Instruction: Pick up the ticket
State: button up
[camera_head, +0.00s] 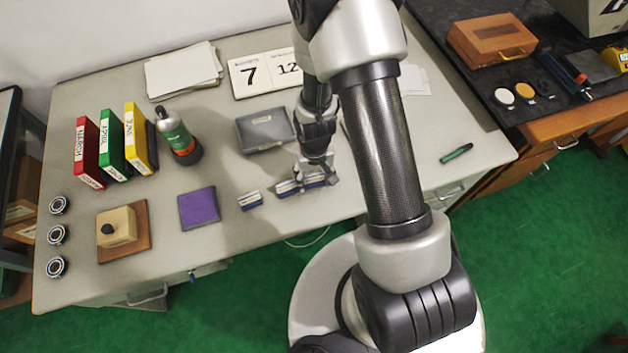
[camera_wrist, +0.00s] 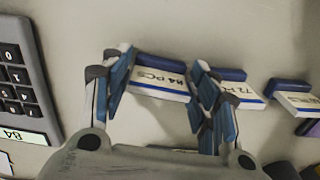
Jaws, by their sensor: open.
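A white and blue ticket marked 84 PCS (camera_wrist: 160,78) lies between the fingers of my gripper (camera_wrist: 163,92) in the wrist view. The fingers stand apart on either side of it; I cannot tell whether they touch it. A ticket marked 72 PCS (camera_wrist: 240,91) lies just right of it, partly behind the right finger. A third ticket (camera_wrist: 297,99) lies farther right. In the head view my gripper (camera_head: 308,176) is low over the desk by the tickets, and one ticket (camera_head: 249,200) lies apart to the left.
A calculator (camera_wrist: 22,85) showing 84 is left of my gripper in the wrist view. The head view shows a grey box (camera_head: 264,131), a purple pad (camera_head: 199,208), a bottle (camera_head: 176,132), binders (camera_head: 112,146) and a green pen (camera_head: 456,153). The desk's right front is mostly clear.

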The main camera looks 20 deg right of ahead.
jog(key=c, duration=1.1)
jog(key=shift+o, duration=0.2)
